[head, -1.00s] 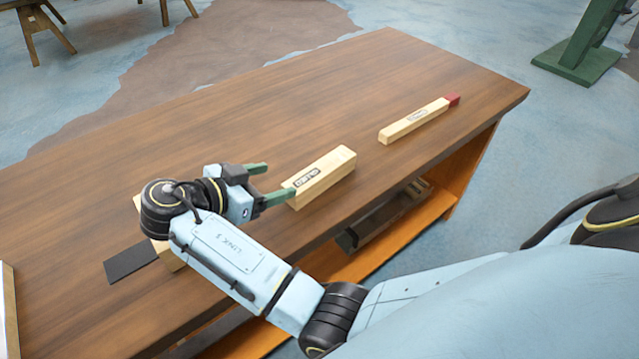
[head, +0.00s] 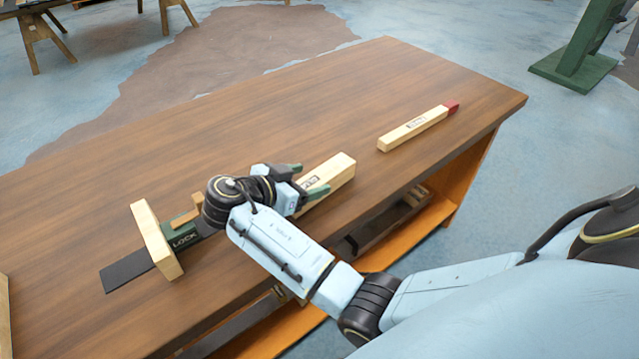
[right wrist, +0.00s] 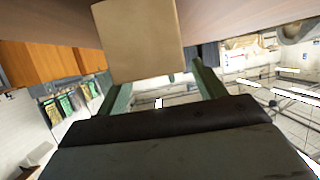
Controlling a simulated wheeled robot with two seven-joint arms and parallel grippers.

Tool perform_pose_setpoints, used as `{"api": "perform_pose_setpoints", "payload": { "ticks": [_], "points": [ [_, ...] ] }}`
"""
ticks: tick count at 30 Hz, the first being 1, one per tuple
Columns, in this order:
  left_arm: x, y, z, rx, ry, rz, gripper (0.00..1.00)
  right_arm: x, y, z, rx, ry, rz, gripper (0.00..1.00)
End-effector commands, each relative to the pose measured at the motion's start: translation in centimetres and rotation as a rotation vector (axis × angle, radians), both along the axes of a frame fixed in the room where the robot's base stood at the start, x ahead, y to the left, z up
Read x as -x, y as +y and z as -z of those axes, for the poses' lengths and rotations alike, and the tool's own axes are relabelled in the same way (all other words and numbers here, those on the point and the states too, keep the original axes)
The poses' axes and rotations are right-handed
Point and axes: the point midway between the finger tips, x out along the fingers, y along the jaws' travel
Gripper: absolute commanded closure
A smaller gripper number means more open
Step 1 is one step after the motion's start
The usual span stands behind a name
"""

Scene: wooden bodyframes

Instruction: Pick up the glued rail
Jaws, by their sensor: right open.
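A pale wooden block (head: 338,172) with a dark printed label lies on the brown table; the label is partly covered and I cannot read it surely. My right gripper (head: 307,180) is open at its near-left end, with its green fingers along the two sides. In the right wrist view the block's end (right wrist: 140,42) shows at the top, between and beyond the open fingers (right wrist: 160,90). I cannot tell whether they touch it. A thinner pale rail (head: 415,128) with a red end and a small label lies farther right, apart from the gripper. My left gripper is not in view.
Left of my right gripper stands a fixture with an upright wooden board (head: 156,240), a green part marked LOCK (head: 184,237) and a dark strip (head: 127,268). The table (head: 250,120) is clear behind the block. An orange shelf (head: 410,235) is below.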

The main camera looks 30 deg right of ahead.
Motion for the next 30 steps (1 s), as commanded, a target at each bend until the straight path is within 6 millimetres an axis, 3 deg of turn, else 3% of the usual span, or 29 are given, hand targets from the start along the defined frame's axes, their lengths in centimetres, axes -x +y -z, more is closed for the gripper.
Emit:
{"api": "perform_pose_setpoints", "payload": {
  "ticks": [6,14,27,30],
  "points": [
    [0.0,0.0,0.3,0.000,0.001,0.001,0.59,-0.5,-2.4,1.2,0.001,0.000,-0.001,0.31],
    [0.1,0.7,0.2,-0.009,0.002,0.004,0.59,-0.5,-2.6,1.3,-0.001,0.001,-0.001,0.31],
    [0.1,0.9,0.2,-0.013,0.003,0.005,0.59,-0.5,-2.6,1.3,-0.001,0.001,-0.001,0.87],
    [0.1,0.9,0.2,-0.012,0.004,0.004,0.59,-0.5,-2.6,1.2,0.001,-0.001,-0.002,0.89]
  ]
}}
